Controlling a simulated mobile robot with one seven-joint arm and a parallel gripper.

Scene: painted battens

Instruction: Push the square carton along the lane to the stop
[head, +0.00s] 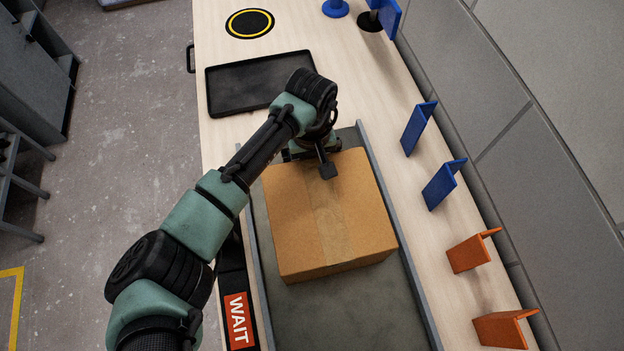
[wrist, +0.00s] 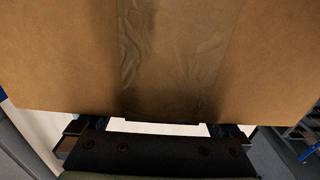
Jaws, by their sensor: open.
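The square carton (head: 335,225) is brown with a strip of tape across its top. It sits in the grey lane (head: 330,305) between two low rails, turned slightly. My gripper (head: 312,154) is at the carton's far side in the head view, and the carton and my wrist partly hide its fingers. In the wrist view, the taped carton (wrist: 60,60) fills the upper part, close in front of my gripper (wrist: 147,128). The fingers are spread wide with nothing between them. I cannot tell whether they touch the carton. I cannot make out the stop.
A black tray (head: 240,85) and a yellow-ringed black disc (head: 250,23) lie beyond the lane. Blue brackets (head: 440,183) and orange brackets (head: 472,252) stand along the right. A WAIT sign (head: 238,320) lies left of the lane. The lane's near part is clear.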

